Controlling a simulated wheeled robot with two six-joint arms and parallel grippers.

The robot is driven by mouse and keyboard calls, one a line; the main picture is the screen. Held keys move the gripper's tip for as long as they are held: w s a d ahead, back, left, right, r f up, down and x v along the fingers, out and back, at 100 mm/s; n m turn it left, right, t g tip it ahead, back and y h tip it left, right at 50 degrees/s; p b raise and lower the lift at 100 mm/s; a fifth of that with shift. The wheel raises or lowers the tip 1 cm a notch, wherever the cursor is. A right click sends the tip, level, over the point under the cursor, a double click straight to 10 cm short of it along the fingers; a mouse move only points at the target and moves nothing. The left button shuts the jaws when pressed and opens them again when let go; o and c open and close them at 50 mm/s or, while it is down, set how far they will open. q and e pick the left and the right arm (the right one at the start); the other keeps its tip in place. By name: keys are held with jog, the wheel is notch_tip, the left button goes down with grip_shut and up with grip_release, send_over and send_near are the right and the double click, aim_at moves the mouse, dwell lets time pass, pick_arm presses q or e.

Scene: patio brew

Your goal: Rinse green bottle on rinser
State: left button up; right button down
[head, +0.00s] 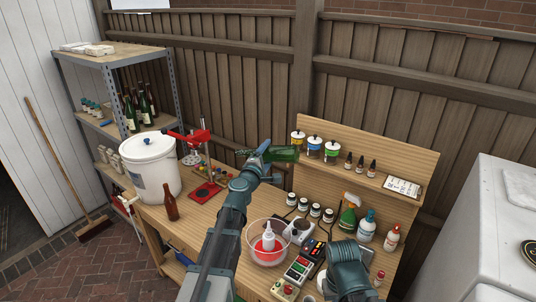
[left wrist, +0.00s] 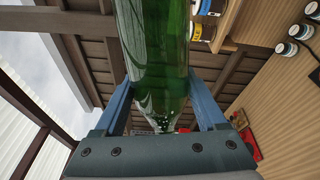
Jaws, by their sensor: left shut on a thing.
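My left gripper (head: 262,150) is shut on the green bottle (head: 285,155), holding it in the air above the back of the bench. In the head view the bottle lies nearly level, its thick end to the right and a narrower dark end to the left. In the left wrist view the green bottle (left wrist: 160,50) sits between the two blue fingers. A clear bowl with a red inside and a white upright nozzle (head: 267,242), which looks like the rinser, stands on the bench in front, apart from the bottle. My right arm shows at the lower right; its fingertips are out of sight.
A white bucket (head: 151,170), a red capper stand (head: 205,188) and a brown bottle (head: 171,205) stand to the left. Small jars (head: 315,146) line the shelf right behind the held bottle.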

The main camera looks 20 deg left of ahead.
pick_arm(q)
jog(key=m, duration=0.5)
jog(key=shift+r+m, duration=0.15)
jog(key=shift+m, duration=0.15)
jog(key=m, duration=0.4)
jog(key=shift+d+r, duration=0.1)
jog(key=m, duration=0.5)
jog(key=shift+d+m+p, duration=0.1)
jog(key=shift+m+p, duration=0.2)
jog(key=m, duration=0.5)
jog(key=shift+d+r, duration=0.1)
notch_tip(320, 180, down, 20)
jog(key=b, duration=1.9)
jog(key=shift+r, duration=0.2)
